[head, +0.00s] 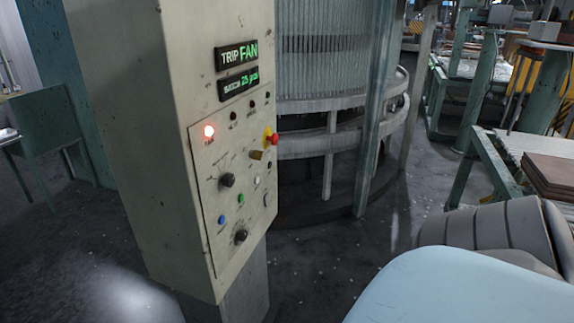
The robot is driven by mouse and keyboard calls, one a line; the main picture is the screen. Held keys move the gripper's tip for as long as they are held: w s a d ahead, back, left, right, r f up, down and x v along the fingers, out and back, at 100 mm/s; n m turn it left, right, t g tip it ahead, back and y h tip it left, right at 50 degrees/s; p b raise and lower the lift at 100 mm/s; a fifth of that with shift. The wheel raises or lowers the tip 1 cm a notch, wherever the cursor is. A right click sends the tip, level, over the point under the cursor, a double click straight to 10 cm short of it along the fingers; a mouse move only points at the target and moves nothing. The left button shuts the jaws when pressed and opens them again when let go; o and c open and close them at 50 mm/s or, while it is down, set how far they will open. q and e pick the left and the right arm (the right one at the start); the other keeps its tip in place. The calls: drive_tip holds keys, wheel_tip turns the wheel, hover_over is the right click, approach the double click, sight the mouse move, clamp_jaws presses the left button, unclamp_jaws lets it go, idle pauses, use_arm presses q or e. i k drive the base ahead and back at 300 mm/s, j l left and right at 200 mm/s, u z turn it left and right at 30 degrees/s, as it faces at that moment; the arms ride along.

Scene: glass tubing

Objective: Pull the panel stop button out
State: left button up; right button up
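The stop button is a red mushroom head (273,140) on a yellow base, on the right side of the control panel (205,145) in the head view. It protrudes from the panel face; I cannot tell if it is pressed in or out. The panel is on the front of a beige cabinet (130,100). Neither of my grippers shows. A pale blue rounded part and a grey segmented part fill the lower right corner; they look like my own right arm, clear of the panel.
Two displays (237,54) sit above. A ringed machine (330,130) stands behind. Dark floor (330,255) is open right of the cabinet.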

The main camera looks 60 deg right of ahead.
sight(274, 139)
drive_tip(key=z, duration=1.5)
